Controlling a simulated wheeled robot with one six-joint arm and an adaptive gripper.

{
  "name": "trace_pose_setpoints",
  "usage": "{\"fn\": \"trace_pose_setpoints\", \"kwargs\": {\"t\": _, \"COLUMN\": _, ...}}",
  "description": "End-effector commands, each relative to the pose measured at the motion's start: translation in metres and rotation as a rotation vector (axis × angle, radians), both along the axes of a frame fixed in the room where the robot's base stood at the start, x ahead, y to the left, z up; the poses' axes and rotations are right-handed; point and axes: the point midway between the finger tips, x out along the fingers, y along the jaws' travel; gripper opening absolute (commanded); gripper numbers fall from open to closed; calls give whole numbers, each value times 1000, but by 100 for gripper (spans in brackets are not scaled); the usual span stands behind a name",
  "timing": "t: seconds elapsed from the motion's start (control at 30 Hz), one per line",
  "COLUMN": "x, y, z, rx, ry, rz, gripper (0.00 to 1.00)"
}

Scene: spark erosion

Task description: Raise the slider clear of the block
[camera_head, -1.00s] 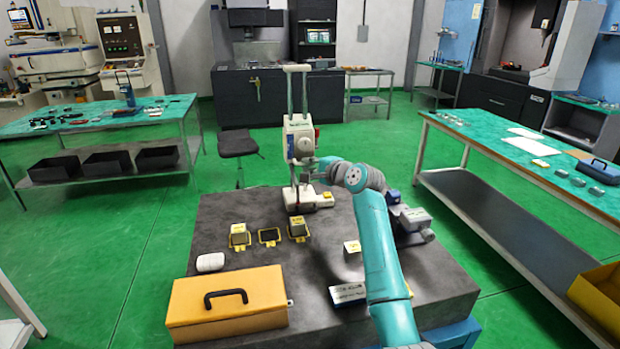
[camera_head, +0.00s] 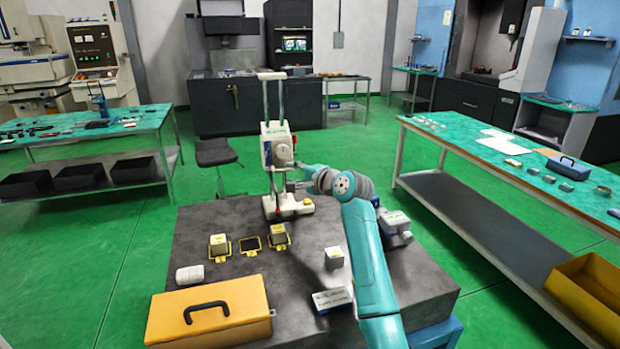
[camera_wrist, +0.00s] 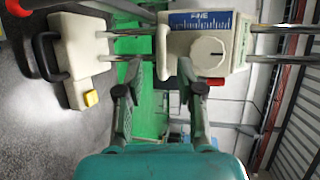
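The slider (camera_head: 278,147) is a white box with a dial, on two upright posts of a white stand (camera_head: 284,206). In the wrist view the slider (camera_wrist: 205,45) shows a "FINE" scale and a round knob; the stand's base (camera_wrist: 82,62) with a yellow button lies at left. My gripper (camera_wrist: 154,80) is open and empty, its fingertips close to the slider's lower side; contact cannot be told. Small grey blocks stand on the slab: one on the left yellow frame (camera_head: 219,246), one on the right frame (camera_head: 279,236), one alone (camera_head: 334,258). I cannot tell which is the task's block.
A grey-white device (camera_head: 394,225) stands right of my arm.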

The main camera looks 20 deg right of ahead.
Motion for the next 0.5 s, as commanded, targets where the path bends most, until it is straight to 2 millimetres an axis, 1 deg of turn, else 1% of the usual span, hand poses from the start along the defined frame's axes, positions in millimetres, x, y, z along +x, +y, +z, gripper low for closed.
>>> {"fn": "trace_pose_setpoints", "kwargs": {"t": 0.03, "x": -10, "y": -5, "z": 2, "rx": -1, "ry": -1, "rz": -1, "gripper": 37}}
{"fn": "trace_pose_setpoints", "kwargs": {"t": 0.1, "x": -22, "y": -11, "z": 5, "rx": -1, "ry": -2, "rz": -2, "gripper": 37}}
{"fn": "trace_pose_setpoints", "kwargs": {"t": 0.3, "x": -55, "y": -25, "z": 12, "rx": 0, "ry": -2, "rz": -2, "gripper": 37}}
{"fn": "trace_pose_setpoints", "kwargs": {"t": 0.5, "x": -75, "y": -32, "z": 17, "rx": 0, "ry": -1, "rz": 0, "gripper": 37}}
